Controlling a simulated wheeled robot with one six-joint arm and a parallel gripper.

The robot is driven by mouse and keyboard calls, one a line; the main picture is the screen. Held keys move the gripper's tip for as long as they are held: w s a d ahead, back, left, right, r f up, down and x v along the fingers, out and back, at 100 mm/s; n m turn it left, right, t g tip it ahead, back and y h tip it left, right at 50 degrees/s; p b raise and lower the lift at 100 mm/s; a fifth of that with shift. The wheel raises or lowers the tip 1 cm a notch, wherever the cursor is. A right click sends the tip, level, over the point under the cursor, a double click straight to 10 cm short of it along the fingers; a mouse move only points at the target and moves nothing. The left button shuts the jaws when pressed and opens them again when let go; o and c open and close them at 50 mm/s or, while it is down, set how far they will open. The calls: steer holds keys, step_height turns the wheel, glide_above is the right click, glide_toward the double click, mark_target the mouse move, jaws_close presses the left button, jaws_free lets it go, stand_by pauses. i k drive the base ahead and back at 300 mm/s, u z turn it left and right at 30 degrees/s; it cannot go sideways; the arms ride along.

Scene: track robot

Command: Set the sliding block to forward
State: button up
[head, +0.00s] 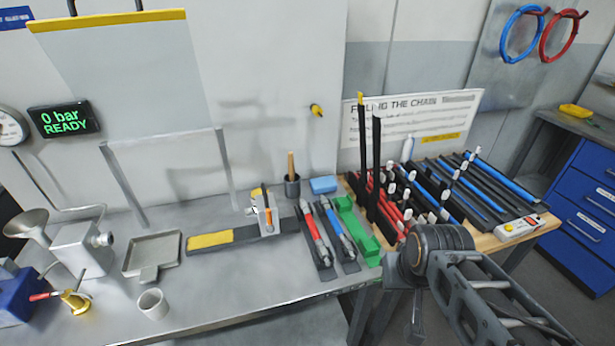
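A low dark rail (225,241) with a yellow stretch (210,240) on its left part lies on the grey bench. A small pale upright block (267,222) with an orange piece on it stands at the rail's right end. It looks like the sliding block, but no direction marking on it is readable. My arm reaches in from the lower right, and its rounded joint is in front of the wooden table, well to the right of the rail. I cannot make out any gripper fingers, and nothing of mine touches the block.
Red and blue handled tools (314,235), a green tray (355,228) and racks of dark bars (470,190) stand right of the rail. A grey pan (152,254), a white cup (152,303) and a metal funnel (28,222) are left. The bench front below the rail is clear.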

mark_target(261, 210)
steer(key=z, duration=0.55)
steer(key=k, duration=0.65)
steer(key=u, duration=1.15)
steer(key=i, duration=0.2)
steer(key=u, duration=0.1)
